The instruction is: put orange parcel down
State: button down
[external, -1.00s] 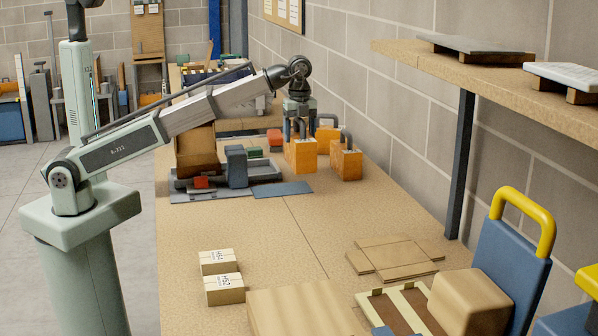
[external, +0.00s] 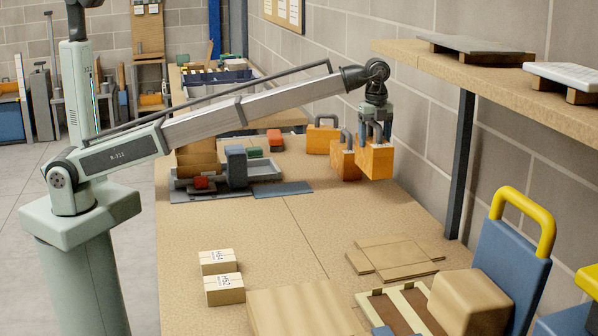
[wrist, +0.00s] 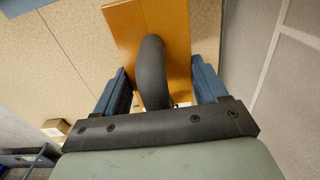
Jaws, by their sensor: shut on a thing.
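An orange parcel (external: 376,162) with a dark arched handle hangs from my gripper (external: 377,134). My gripper is shut on it, with the fingers at the handle. The parcel looks held above the bench, in front of and overlapping a second orange parcel (external: 342,160). A third orange parcel (external: 322,138) stands farther back by the wall. In the wrist view the held parcel (wrist: 185,30) and its dark handle lie between my blue fingers (wrist: 160,90). The gap under the held parcel is hard to judge.
The bench top (external: 270,235) is clear in the middle. Flat cardboard (external: 385,258) and small white-topped boxes (external: 222,288) lie nearer. A shelf (external: 470,75) with a dark post (external: 460,165) stands to the right. A grey tray (external: 255,170) with brown boxes sits to the left.

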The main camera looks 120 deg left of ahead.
jog(key=shift+f, duration=4.95)
jog(key=shift+f, duration=0.1)
jog(key=shift+c, duration=0.3)
grip_release()
notch_tip(320, 180, up, 12)
jog(key=shift+r, duration=0.1)
